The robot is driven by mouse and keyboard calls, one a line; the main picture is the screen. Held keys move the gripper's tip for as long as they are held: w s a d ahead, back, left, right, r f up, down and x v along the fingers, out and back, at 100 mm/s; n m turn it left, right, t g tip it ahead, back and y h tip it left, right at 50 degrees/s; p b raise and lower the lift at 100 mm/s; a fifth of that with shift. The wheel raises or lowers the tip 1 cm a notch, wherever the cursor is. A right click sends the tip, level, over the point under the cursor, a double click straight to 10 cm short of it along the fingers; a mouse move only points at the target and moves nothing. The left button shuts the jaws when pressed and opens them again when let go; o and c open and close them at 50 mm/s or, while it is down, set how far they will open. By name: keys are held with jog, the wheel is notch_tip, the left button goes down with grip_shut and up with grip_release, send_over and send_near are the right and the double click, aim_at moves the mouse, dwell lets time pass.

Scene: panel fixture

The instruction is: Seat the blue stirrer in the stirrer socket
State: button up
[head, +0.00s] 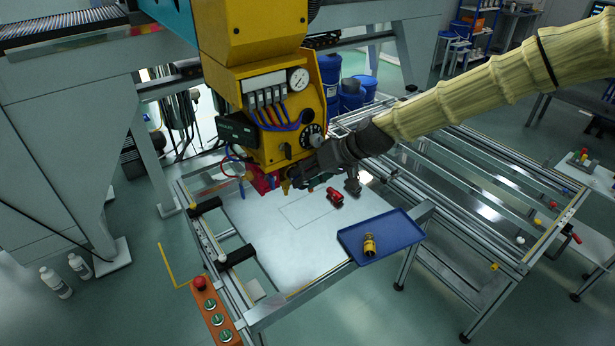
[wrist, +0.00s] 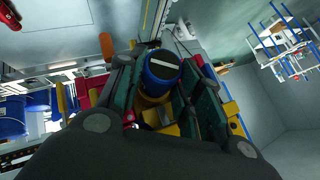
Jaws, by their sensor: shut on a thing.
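My gripper (head: 300,174) is under the yellow machine head, beside its lower front face. In the wrist view my gripper (wrist: 160,80) is shut on the blue stirrer (wrist: 162,66), a round blue piece with a pale bar across its dark end. The stirrer sits between the two dark green fingers. Yellow parts (wrist: 155,115) show just behind the blue piece, partly hidden by it and the fingers. I cannot tell whether they belong to the stirrer socket or whether the stirrer touches them. In the head view my gripper mostly hides the stirrer.
The yellow machine head (head: 265,90) hangs above a white panel (head: 265,235). A red piece (head: 335,196) and a grey piece (head: 352,186) stand on the panel. A blue tray (head: 400,225) at the panel's right holds a yellow-and-black piece (head: 370,245). The panel's front left is clear.

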jog(key=shift+r, duration=0.1)
dwell(0.3)
jog(key=shift+s+d, duration=0.9)
jog(key=shift+s, duration=0.3)
jog(key=shift+a, duration=0.1)
jog(key=shift+w+a, duration=0.85)
jog(key=shift+w, duration=0.3)
dwell(2.0)
jog(key=shift+w, duration=0.1)
dwell(0.3)
jog(key=shift+s+d, duration=0.1)
jog(key=shift+s, duration=0.1)
jog(key=shift+s+d, duration=0.8)
jog(key=shift+s, duration=0.3)
jog(key=shift+s+a+f, duration=0.1)
jog(key=shift+f, duration=0.1)
